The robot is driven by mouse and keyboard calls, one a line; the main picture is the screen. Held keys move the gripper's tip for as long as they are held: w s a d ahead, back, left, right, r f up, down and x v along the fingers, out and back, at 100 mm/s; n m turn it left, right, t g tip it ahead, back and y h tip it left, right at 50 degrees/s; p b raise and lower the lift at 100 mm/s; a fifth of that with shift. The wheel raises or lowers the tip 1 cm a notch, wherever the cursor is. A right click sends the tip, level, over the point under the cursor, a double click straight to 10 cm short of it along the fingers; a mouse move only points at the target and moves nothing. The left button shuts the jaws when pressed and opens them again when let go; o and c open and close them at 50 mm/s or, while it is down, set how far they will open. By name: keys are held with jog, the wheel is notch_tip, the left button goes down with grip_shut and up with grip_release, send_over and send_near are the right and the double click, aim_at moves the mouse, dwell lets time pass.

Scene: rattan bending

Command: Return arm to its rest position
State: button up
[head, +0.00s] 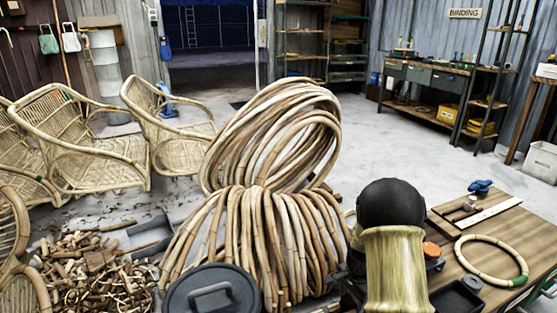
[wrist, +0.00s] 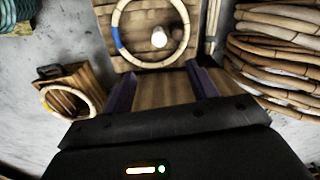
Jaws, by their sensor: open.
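My gripper (wrist: 163,75) shows in the wrist view with its two dark fingers spread apart and nothing between them. Beyond the fingertips a pale rattan ring with a blue band (wrist: 117,40) lies on a slatted wooden surface (wrist: 134,62). My gripper is apart from the ring as far as I can tell. In the head view I cannot make out the gripper's fingers.
A wooden table (head: 510,225) at the right of the head view bears a rattan ring with a green band (head: 521,262). Large rattan coils (head: 270,215) stand in the middle. Rattan chairs (head: 90,150) are at left. Open floor (head: 385,150) lies behind.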

jog(key=s+a+r+n+t+p, duration=0.1)
jog(key=s+a+r+n+p, duration=0.25)
jog(key=s+r, duration=0.35)
jog(key=s+a+r+n+p, duration=0.2)
jog(key=s+r+n, duration=0.35)
jog(key=r, duration=0.35)
jog(key=s+a+r+n+t+p, duration=0.1)
jog(key=s+a+r+n+p, duration=0.25)
jog(key=s+r, duration=0.45)
notch_tip(320, 180, up, 37)
jog(key=w+p, duration=0.1)
jog(key=p, duration=3.5)
jog(key=shift+w+d, duration=0.25)
jog(key=shift+d, duration=0.1)
jog(key=shift+d, duration=0.1)
